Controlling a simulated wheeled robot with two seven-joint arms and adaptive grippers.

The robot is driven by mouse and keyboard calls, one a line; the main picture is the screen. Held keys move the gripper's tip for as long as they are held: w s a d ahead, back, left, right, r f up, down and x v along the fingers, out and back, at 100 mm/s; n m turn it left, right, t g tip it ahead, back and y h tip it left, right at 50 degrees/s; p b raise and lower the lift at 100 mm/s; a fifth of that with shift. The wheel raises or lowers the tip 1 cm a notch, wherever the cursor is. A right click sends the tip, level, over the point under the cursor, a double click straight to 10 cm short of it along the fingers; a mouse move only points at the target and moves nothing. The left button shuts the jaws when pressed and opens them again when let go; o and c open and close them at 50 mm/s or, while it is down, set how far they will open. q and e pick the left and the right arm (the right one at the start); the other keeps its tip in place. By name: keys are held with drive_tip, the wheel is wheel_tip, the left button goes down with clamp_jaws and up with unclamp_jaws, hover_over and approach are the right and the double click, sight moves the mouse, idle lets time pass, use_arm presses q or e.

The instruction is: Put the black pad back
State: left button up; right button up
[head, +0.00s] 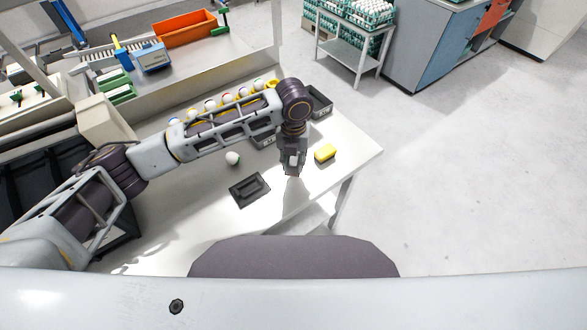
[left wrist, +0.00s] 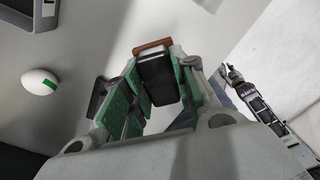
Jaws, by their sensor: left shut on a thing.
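My left gripper (head: 292,166) is above the front right part of the white table. In the head view the pad is mostly hidden by the fingers. A dark rectangular holder (head: 250,189) with a recess lies flat on the table, to the left of the gripper and apart from it. My right arm shows small in the left wrist view; its gripper (left wrist: 231,74) is too small to judge.
A white egg (head: 232,158) with a green mark lies behind the holder; it also shows in the left wrist view (left wrist: 38,82). Several eggs and a grey tray (head: 320,103) are behind my forearm. The front right corner is clear.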

sight(294, 170)
use_arm(q)
drive_tip(key=shift+f, duration=2.5)
drive_tip(key=shift+f, duration=0.1)
drive_tip(key=o, duration=0.9)
drive_tip(key=shift+r, duration=6.1)
